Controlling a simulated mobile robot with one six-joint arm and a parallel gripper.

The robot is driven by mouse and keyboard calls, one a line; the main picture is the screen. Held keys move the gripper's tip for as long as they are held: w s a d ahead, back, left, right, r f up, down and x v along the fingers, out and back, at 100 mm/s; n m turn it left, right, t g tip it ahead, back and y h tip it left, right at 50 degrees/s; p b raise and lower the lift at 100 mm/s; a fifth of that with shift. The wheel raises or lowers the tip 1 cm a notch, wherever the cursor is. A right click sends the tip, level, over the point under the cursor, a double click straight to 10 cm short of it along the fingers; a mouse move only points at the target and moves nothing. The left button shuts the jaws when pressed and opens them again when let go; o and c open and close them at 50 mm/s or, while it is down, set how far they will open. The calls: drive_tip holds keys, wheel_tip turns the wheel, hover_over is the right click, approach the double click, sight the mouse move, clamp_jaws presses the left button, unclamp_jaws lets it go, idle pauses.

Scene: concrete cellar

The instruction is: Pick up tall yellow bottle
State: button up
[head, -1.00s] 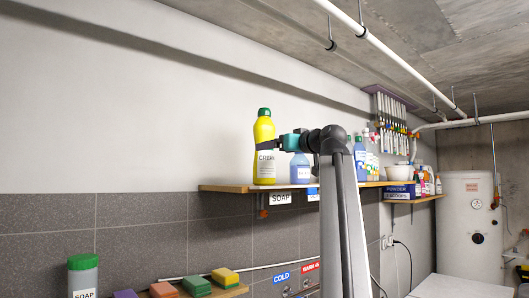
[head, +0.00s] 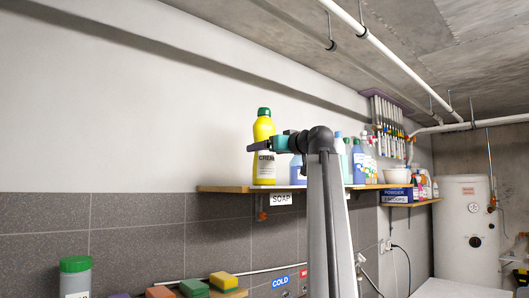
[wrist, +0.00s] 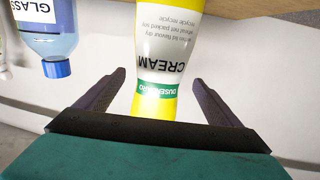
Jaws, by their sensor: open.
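The tall yellow bottle (head: 264,128) with a green cap and a CREAM label stands upright on the wooden shelf (head: 225,188), near its left end. My gripper (head: 257,147) reaches from the right at the bottle's upper half, one dark finger crossing in front of it. In the wrist view the bottle (wrist: 168,40) appears upside down, between the two spread fingers of my gripper (wrist: 158,77). A gap shows on each side of it. Its cap is hidden behind the gripper body there.
A blue bottle labelled GLASS (wrist: 50,30) stands beside the yellow one. More bottles (head: 358,160), a white bowl (head: 397,175) and a blue POWDER box (head: 397,195) are farther right. Sponges (head: 223,281) and a green-capped jar (head: 75,275) are below. The wall left of the bottle is bare.

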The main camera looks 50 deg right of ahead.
drive_tip(key=shift+d, duration=0.15)
drive_tip(key=c, duration=1.7)
drive_tip(key=shift+o, duration=0.2)
drive_tip(key=shift+r, duration=0.2)
drive_tip(key=s+d+r+p, duration=0.2)
drive_tip(key=s+d, duration=0.1)
drive_tip(key=s, duration=0.4)
drive_tip(key=s+d+r+p, duration=0.2)
drive_tip(key=s+d+p, duration=0.1)
drive_tip(key=s, duration=0.4)
drive_tip(key=shift+s+d+r, duration=0.25)
drive_tip(key=shift+d+r, duration=0.1)
drive_tip(key=shift+d, duration=0.05)
